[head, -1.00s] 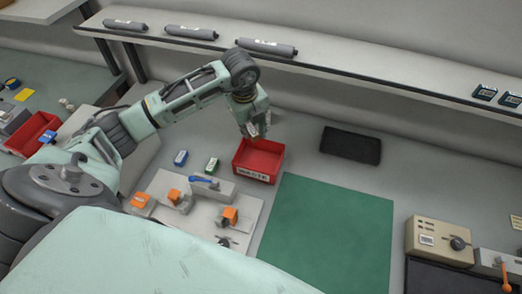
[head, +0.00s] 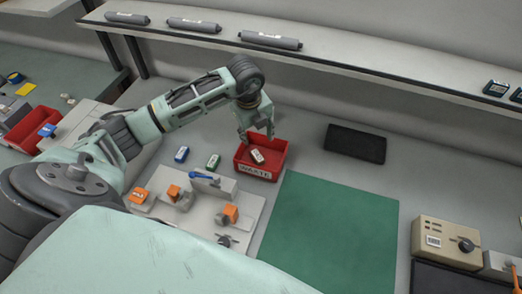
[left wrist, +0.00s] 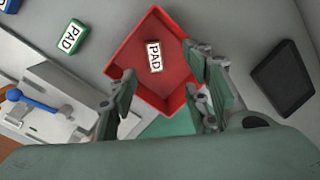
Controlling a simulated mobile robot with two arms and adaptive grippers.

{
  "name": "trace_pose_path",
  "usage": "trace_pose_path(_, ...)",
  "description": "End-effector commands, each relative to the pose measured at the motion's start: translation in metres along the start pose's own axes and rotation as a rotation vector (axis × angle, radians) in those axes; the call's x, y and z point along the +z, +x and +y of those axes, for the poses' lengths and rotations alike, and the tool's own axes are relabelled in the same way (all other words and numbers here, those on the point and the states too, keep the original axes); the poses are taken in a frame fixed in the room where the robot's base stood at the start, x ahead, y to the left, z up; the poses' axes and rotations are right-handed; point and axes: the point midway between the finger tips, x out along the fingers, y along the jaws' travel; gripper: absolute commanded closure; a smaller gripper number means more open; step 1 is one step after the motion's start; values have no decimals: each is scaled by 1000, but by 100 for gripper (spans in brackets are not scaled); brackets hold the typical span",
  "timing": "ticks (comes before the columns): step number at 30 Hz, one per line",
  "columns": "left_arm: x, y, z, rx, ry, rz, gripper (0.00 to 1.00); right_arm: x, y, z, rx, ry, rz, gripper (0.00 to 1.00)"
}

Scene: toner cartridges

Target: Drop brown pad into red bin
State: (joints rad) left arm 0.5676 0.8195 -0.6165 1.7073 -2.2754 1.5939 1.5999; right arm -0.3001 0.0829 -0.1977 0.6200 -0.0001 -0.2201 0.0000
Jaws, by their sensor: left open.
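The red bin (head: 277,163), with a "WASTE" label on its front, stands on the table left of the green mat. The pad (head: 257,156) lies inside it, tilted, with a white label up and darker brownish edges. In the left wrist view the same pad (left wrist: 153,56) reads "PAD" and lies on the floor of the red bin (left wrist: 176,96). My left gripper (head: 257,136) is above the bin's far side, open and empty, its fingers apart from the pad. In the left wrist view its fingers (left wrist: 160,100) are spread wide. My right gripper is not in view.
A blue-edged pad (head: 181,154) and a green-edged pad (head: 213,161) lie left of the bin. A fixture with orange blocks (head: 231,213) is in front. A black tray (head: 355,143) lies to the right. The green mat (head: 330,230) is clear.

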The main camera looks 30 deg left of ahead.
Motion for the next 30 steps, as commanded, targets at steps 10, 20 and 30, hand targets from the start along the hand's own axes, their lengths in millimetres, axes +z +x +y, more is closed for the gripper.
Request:
trace_pose_path(10,1,-12,-1,-3,0,-2,55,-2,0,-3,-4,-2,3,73)
trace_pose_path(20,1,-80,-1,-5,1,-3,55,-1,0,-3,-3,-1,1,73)
trace_pose_path(30,0,-119,0,-1,0,0,55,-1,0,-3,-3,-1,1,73)
